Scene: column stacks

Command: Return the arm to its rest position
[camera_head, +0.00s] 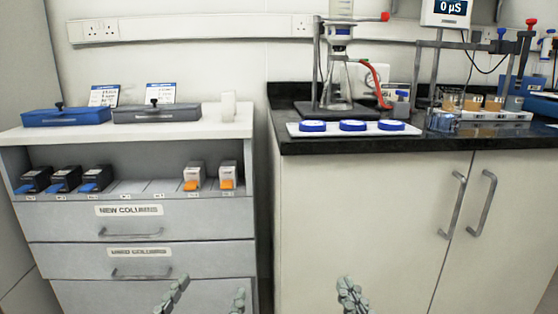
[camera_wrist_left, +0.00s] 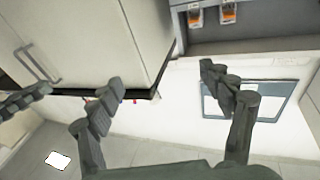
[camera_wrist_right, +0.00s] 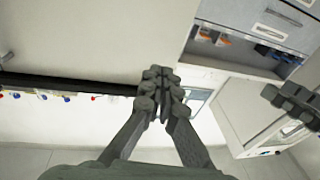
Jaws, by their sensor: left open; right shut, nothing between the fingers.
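My left gripper (camera_head: 205,297) is at the bottom of the head view, in front of the grey drawer cabinet. Its two fingers are spread wide with nothing between them, as the left wrist view (camera_wrist_left: 163,92) also shows. My right gripper (camera_head: 352,296) is at the bottom edge, right of the left one, in front of the cream cupboard. Its fingers are together and hold nothing; the right wrist view shows them closed (camera_wrist_right: 158,92). Both grippers are low and apart from all furniture and objects. Most of both arms is out of view.
The grey cabinet (camera_head: 180,258) has two labelled drawers and a shelf with blue-ended columns (camera_head: 66,178) and orange-ended columns (camera_head: 194,176). Blue and grey trays (camera_head: 66,118) stand on top. The black worktop (camera_head: 290,116) holds glassware and a white tray with blue discs (camera_head: 352,126).

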